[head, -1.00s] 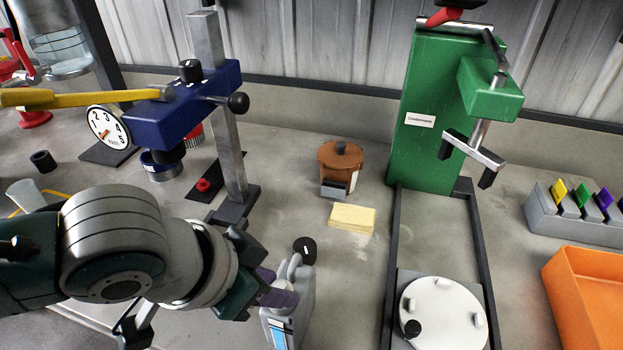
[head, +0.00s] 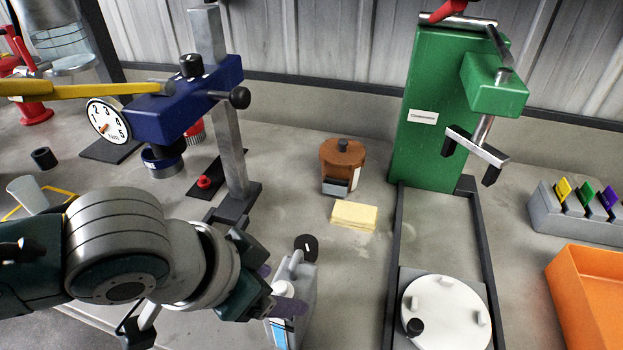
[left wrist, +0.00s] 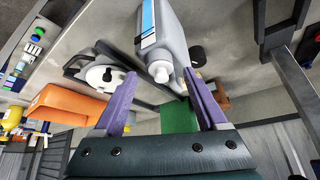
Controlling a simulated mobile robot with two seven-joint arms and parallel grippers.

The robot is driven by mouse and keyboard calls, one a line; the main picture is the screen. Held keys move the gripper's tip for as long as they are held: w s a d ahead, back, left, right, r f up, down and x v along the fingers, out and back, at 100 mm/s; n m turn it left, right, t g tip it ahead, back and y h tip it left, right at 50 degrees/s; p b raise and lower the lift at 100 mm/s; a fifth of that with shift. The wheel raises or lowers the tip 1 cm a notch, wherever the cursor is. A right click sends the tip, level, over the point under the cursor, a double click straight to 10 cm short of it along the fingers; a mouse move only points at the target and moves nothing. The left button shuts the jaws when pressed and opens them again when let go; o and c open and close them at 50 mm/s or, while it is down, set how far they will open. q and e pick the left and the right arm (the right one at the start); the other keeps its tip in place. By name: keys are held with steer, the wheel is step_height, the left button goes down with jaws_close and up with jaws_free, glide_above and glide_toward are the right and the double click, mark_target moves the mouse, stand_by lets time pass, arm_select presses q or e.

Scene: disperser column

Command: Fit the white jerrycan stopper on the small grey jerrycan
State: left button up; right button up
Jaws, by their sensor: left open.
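The small grey jerrycan (head: 304,289) stands upright on the bench in the head view, with a blue and white label on its side. My left gripper (head: 279,287) is open, its purple fingers beside the jerrycan's upper part and partly in front of it. In the left wrist view the jerrycan (left wrist: 172,32) lies ahead of my left gripper (left wrist: 160,76), with its pale neck end between the two fingers and apart from both. I cannot tell whether that pale end is a bare neck or carries the white stopper. I make out no separate white stopper. My right gripper is not in view.
A black round disc (head: 305,243) lies just behind the jerrycan. A yellow block (head: 353,215) and a brown pot (head: 342,160) stand farther back. The green press (head: 433,120) with a white turntable (head: 446,310) is to the right. The blue disperser head (head: 185,100) rises behind my left arm.

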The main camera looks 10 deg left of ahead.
arm_select(q)
steer(key=p+v, duration=0.2)
steer(key=v, duration=0.8)
